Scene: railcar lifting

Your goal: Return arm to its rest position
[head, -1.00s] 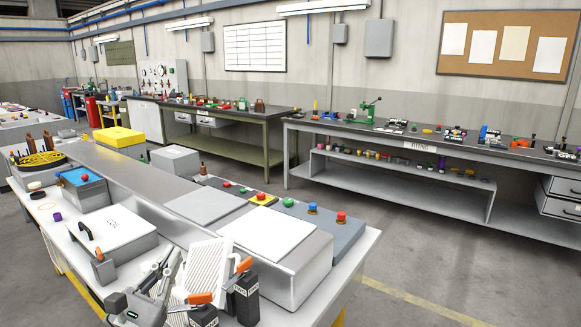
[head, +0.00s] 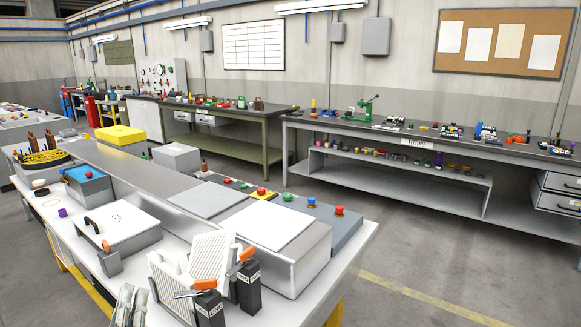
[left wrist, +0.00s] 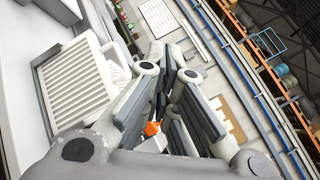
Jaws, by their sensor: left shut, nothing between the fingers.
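My left gripper (head: 128,298) shows at the bottom left of the head view, over the front edge of the white table (head: 75,245). Its fingers are shut with nothing between them. In the left wrist view its grey fingers (left wrist: 168,88) fill the middle, close together. The gripper is left of a white ribbed panel (head: 178,289) and apart from the orange-handled clamps (head: 207,296). My right gripper is in neither view.
A white lidded box (head: 120,222) with a black handle stands behind the gripper. A large grey box (head: 290,262) with a white top is to the right. Coloured buttons (head: 287,196) line a panel behind it. Open floor (head: 420,265) lies right of the table.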

